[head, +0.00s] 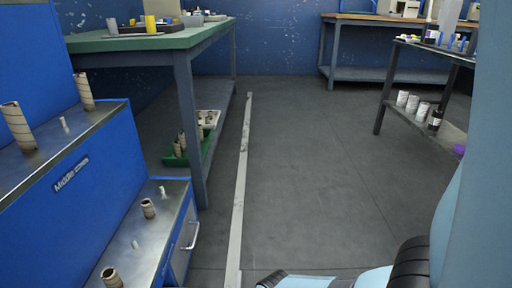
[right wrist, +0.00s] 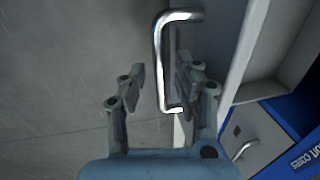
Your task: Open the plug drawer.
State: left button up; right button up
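In the right wrist view, a shiny bracket-shaped drawer handle (right wrist: 159,50) stands out from a pale grey front edge (right wrist: 240,45). My right gripper (right wrist: 157,80) is open, with one finger on each side of the handle and a visible gap on its left side. I cannot tell whether the right finger touches the handle. No label on this drawer is readable. My left gripper is not in view.
Cardboard cores (head: 148,208) stand on the rack steps. A green-topped bench (head: 140,42) is behind. The grey floor (head: 300,170) is open.

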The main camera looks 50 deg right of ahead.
jog(key=shift+r, duration=0.15)
notch_tip(320, 180, up, 12)
jog(key=s+d, duration=0.1)
jog(key=shift+s+d+f, duration=0.15)
jog(key=shift+s+f, duration=0.05)
jog(key=shift+s, duration=0.15)
dwell(0.7)
